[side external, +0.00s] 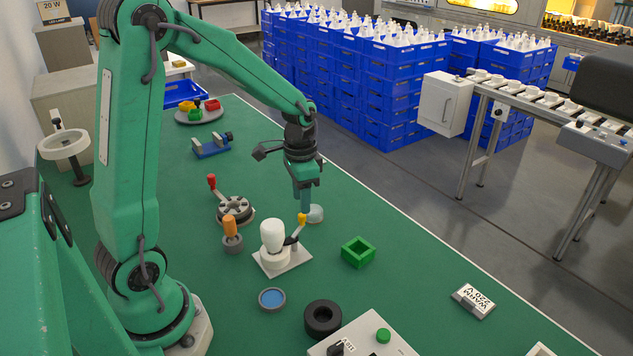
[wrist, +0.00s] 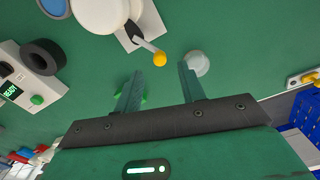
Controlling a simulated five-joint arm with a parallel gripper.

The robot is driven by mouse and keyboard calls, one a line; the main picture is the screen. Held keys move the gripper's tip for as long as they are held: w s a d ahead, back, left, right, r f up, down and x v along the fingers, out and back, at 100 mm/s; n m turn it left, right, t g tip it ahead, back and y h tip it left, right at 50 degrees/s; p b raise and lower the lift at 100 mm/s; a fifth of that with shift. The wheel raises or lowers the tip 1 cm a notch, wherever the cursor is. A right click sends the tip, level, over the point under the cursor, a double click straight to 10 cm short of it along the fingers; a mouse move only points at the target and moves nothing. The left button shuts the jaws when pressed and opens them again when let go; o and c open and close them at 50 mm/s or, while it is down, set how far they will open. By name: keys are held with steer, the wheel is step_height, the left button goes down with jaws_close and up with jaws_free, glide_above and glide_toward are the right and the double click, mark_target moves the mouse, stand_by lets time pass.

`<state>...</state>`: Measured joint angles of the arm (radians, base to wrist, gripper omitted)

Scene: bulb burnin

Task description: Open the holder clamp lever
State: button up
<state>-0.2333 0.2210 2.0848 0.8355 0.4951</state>
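The holder (side external: 270,262) stands on a light square plate (side external: 297,254) on the green bench, with a white bulb (side external: 272,233) upright in it. Its clamp lever (side external: 293,236) slants up to the right and ends in a yellow knob (side external: 302,219). In the wrist view the lever (wrist: 146,44) and yellow knob (wrist: 159,59) show at top centre. My gripper (side external: 303,209) points down right at the knob. In the wrist view my gripper (wrist: 160,69) is open, with the knob centred just beyond its fingertips. I cannot tell whether anything touches.
A pale round piece (side external: 316,214) stands close right of the fingers. A green square tray (side external: 358,252), black ring (side external: 323,318), blue dish (side external: 271,299), orange-handled piece (side external: 231,232) and grey fixture with red-knobbed lever (side external: 235,209) surround the holder.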

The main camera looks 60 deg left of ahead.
mark_target(295, 234)
steer(key=shift+f, duration=2.2)
steer(key=shift+c, duration=0.2)
jaws_close()
